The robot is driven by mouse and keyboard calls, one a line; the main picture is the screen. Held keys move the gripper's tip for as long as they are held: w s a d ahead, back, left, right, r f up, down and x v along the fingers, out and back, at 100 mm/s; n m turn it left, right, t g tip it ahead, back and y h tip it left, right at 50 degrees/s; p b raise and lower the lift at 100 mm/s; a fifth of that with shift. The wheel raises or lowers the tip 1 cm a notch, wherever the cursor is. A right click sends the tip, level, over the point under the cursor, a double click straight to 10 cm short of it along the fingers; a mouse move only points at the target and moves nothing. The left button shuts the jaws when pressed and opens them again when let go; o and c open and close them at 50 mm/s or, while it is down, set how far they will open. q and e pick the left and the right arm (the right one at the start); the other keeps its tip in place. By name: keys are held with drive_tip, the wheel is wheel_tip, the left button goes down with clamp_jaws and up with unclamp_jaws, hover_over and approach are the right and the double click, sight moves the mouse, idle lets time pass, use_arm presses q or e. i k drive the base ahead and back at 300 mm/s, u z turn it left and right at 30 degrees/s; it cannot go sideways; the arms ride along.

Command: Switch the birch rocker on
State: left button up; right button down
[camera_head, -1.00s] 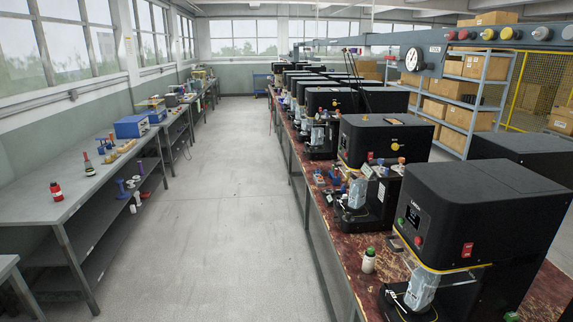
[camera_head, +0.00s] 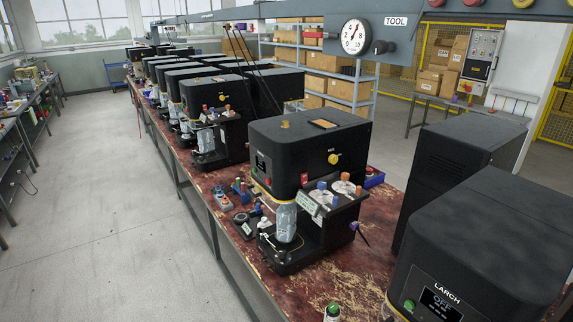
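No switch I can read as the birch rocker shows. The nearest machine at the lower right (camera_head: 480,245) is black and labelled LARCH, with a display (camera_head: 441,304) that reads OFF and a green button (camera_head: 409,304). The black machine behind it (camera_head: 305,140) has a small red switch (camera_head: 304,179) and a yellow knob (camera_head: 334,159) on its side; its name is too small to read. Neither of my grippers is in view.
The machines stand in a row on a worn red bench (camera_head: 385,215). A wide grey floor (camera_head: 95,180) is clear at left. An overhead beam carries a gauge (camera_head: 355,36). A wall control box (camera_head: 482,55) is at the right back.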

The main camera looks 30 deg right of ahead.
sight(303, 177)
drive_tip(key=i, duration=0.5)
drive_tip(key=z, duration=2.65)
drive_tip(key=i, duration=0.25)
drive_tip(key=u, duration=2.4)
